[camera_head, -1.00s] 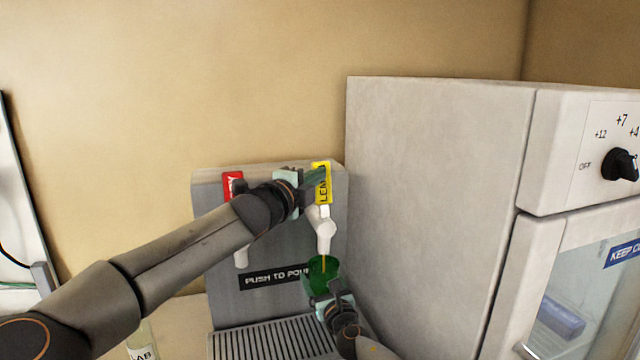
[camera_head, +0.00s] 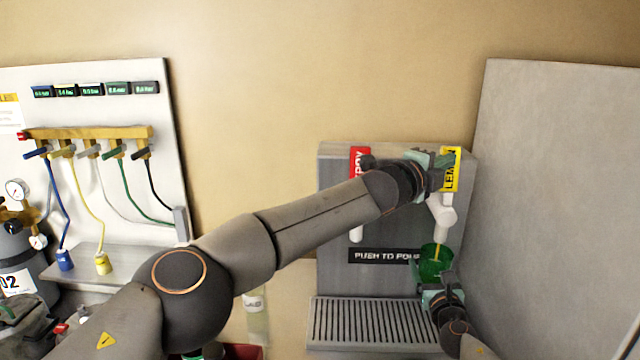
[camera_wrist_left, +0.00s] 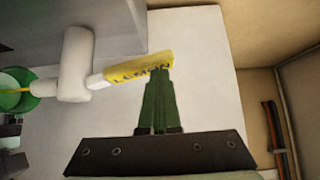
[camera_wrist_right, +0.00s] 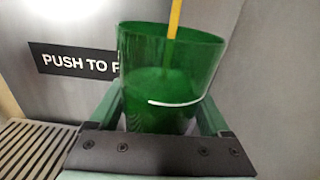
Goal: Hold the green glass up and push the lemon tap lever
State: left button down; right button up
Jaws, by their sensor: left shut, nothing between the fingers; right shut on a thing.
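The yellow lemon tap lever (camera_head: 452,170) stands above its white spout (camera_head: 441,213) on the grey dispenser. My left gripper (camera_head: 440,160) is shut and empty, its fingertips against the lever; in the left wrist view the closed fingers (camera_wrist_left: 159,75) meet the lever's yellow label (camera_wrist_left: 140,74). The green glass (camera_head: 434,262) is upright below the spout, and my right gripper (camera_head: 437,292) is shut on it. In the right wrist view a yellow stream (camera_wrist_right: 174,18) runs into the glass (camera_wrist_right: 170,75), which holds liquid. A white line marks the glass near the liquid's surface.
A red tap lever (camera_head: 359,162) stands left of the lemon one, partly behind my left arm. The slotted drip tray (camera_head: 375,322) lies below. A tall grey cabinet (camera_head: 560,200) stands close on the right. A board with hoses (camera_head: 110,110) is at the left.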

jog(key=shift+r, duration=0.1)
pick_arm(q)
jog(key=shift+s+d+f, duration=0.2)
jog(key=shift+s+f, duration=0.25)
jog(key=shift+s+a+r, duration=0.1)
jog(key=shift+s, duration=0.05)
jog(key=s+d+v, duration=0.2)
jog(key=v, duration=1.2)
jog(key=w+a+f+n+t+y, duration=0.1)
jog(key=a+n, duration=0.4)
jog(key=a, duration=0.6)
jog(key=w+a+f+n+t+y, duration=0.1)
jog(key=w+a+n+t+y, duration=0.1)
jog(key=a, duration=0.9)
jog(key=shift+w+a+f+n+y, duration=0.15)
jog(key=shift+w+f+n+y, duration=0.35)
jog(key=shift+w+n, duration=1.1)
